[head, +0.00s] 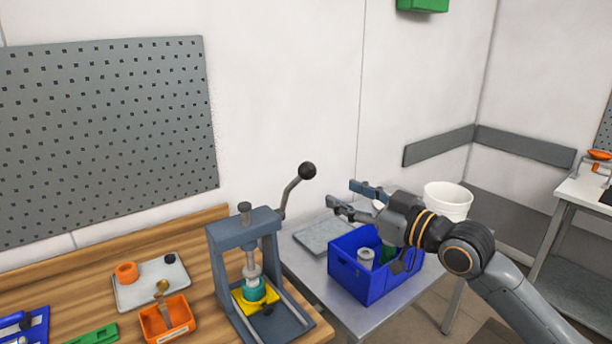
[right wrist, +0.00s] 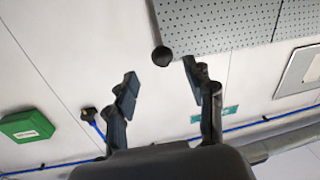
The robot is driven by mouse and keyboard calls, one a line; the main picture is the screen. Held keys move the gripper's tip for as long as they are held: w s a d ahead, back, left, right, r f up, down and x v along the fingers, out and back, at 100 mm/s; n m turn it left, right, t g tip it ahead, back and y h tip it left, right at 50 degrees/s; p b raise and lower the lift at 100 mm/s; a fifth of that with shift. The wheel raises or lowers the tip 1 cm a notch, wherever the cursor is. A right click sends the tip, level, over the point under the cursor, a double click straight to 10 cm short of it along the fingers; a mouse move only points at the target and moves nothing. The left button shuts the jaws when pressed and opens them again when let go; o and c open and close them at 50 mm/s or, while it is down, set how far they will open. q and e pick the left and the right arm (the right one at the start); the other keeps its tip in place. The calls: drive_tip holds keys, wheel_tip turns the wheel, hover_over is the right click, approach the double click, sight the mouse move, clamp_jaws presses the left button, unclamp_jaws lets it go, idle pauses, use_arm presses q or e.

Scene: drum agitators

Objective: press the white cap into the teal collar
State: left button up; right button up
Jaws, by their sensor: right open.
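The teal collar (head: 254,291) stands on a yellow plate (head: 244,302) in the grey lever press (head: 243,230), below its ram. A pale piece (head: 252,271) sits right above the collar; I cannot tell whether it is the white cap or the ram's end. The lever's black ball knob (head: 308,170) is raised, up and right of the press. My right gripper (head: 341,194) is open and empty, to the right of and a little lower than the knob in the head view. In the right wrist view the knob (right wrist: 161,57) shows between the open fingers (right wrist: 160,76), beyond the tips. My left gripper is not in view.
A blue bin (head: 348,278) with grey and green parts stands on the grey side table (head: 305,265), below my right arm. An orange bin (head: 150,325) and a pale tray (head: 135,294) lie left of the press. A white bucket (head: 448,198) stands behind my arm.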

sight(308, 178)
drive_tip(key=p+x, duration=0.3)
drive_tip(key=x, duration=0.8)
drive_tip(key=shift+w+a+p, duration=0.1)
drive_tip(key=shift+w+p, duration=0.1)
drive_tip(key=shift+p, duration=0.15)
drive_tip(key=shift+x, duration=0.8)
drive_tip(key=shift+f, duration=0.15)
drive_tip(key=c, duration=1)
clamp_jaws()
